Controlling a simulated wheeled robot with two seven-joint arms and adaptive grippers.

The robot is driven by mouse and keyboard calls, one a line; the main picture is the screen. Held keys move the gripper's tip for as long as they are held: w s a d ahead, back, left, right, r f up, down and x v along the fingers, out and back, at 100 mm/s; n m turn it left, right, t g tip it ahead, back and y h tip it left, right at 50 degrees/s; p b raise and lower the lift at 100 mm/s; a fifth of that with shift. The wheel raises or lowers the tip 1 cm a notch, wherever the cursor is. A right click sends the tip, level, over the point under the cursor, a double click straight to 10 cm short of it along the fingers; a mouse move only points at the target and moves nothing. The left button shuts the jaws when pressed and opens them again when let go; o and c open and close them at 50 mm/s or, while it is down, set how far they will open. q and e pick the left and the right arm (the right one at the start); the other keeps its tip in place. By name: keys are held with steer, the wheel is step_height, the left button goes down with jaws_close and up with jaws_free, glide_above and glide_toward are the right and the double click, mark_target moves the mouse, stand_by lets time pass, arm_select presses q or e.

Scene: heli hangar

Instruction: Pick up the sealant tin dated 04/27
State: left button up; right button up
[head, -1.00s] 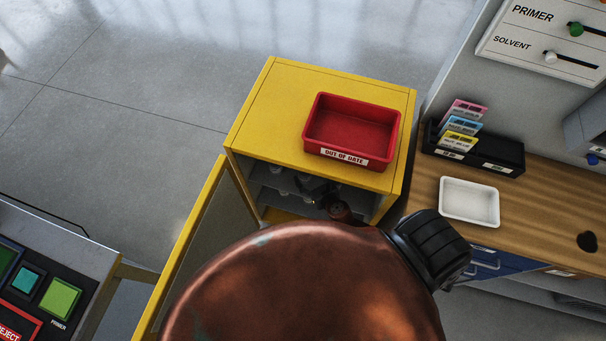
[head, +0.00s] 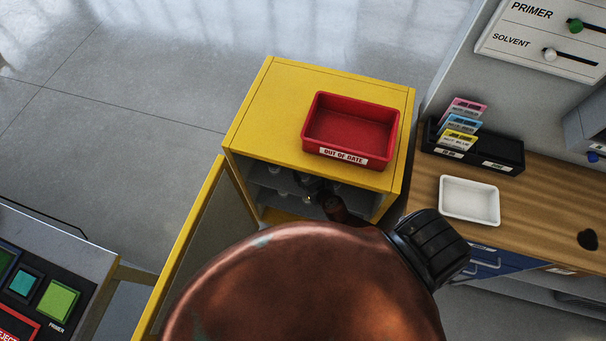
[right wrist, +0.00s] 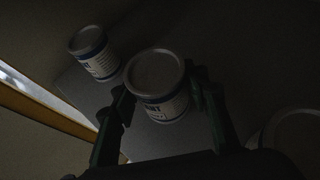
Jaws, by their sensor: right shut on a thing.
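My right gripper (right wrist: 160,92) is shut on a white sealant tin (right wrist: 164,108) with a blue band and grey lid. The tin is upright between the two fingers, and its date cannot be read. A second similar tin (right wrist: 95,56) stands to the left, apart from the fingers. Part of a third tin (right wrist: 296,136) shows at the lower right. In the head view my right gripper (head: 314,194) is small and dark inside the open yellow cabinet (head: 250,115), partly hidden by my copper-coloured arm. My left gripper is not in view.
The cabinet's door (head: 184,250) stands open to the left. A red out-of-date tray (head: 352,157) sits on the cabinet top, empty. A white tray (head: 468,218) and a black card holder (head: 500,157) are on the wooden bench at right. A button panel (head: 70,270) is at lower left.

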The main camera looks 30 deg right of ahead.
steer(key=c, duration=0.5)
steer(key=shift+r, duration=0.15)
